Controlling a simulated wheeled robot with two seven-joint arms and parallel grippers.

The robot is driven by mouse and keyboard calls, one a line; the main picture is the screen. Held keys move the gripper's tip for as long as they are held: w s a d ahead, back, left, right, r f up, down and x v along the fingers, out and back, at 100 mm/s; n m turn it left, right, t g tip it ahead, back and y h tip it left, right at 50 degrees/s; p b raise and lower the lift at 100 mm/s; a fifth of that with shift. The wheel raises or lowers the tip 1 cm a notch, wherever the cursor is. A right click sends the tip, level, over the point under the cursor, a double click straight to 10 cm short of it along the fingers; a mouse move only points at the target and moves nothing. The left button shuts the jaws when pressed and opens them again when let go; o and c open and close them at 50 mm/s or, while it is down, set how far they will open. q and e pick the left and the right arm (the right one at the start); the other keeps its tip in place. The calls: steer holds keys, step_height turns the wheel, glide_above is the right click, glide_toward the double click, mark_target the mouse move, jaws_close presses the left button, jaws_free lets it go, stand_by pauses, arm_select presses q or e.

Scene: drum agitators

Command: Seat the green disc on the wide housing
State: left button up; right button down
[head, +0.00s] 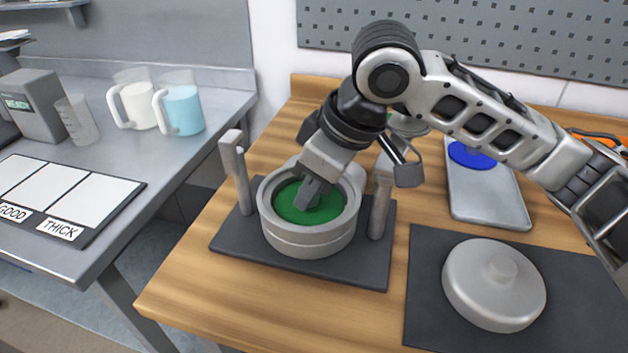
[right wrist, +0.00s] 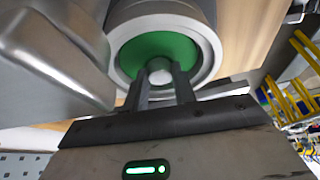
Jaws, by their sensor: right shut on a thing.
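The green disc (head: 325,204) lies inside the ring of the wide grey housing (head: 310,242) in the head view; whether it rests fully flat cannot be told. My right gripper (head: 309,197) reaches down into the housing and is shut on the disc's central knob. The right wrist view shows the fingers (right wrist: 163,85) on either side of the grey knob (right wrist: 159,70), with the green disc (right wrist: 160,47) around it inside the housing rim (right wrist: 122,72). Part of the disc is hidden by the gripper. My left gripper is not in view.
The housing stands on a dark base plate (head: 238,238) between two upright posts (head: 237,178). A round grey lid (head: 492,285) lies on a dark mat (head: 425,300) at right. A blue disc (head: 471,154) lies on a grey tray (head: 490,195) behind. Jugs (head: 180,110) stand on the left bench.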

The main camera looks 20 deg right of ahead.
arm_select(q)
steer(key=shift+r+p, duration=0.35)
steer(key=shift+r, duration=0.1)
arm_select(e)
steer(key=shift+f, duration=0.1)
steer(key=c, duration=1.1)
jaws_free()
steer(key=shift+o, duration=0.2)
steer(key=shift+v, duration=0.9)
arm_select(q)
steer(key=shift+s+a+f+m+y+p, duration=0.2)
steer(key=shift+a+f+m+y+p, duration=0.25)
steer(key=shift+p, duration=0.75)
arm_select(e)
steer(key=v, duration=1.4)
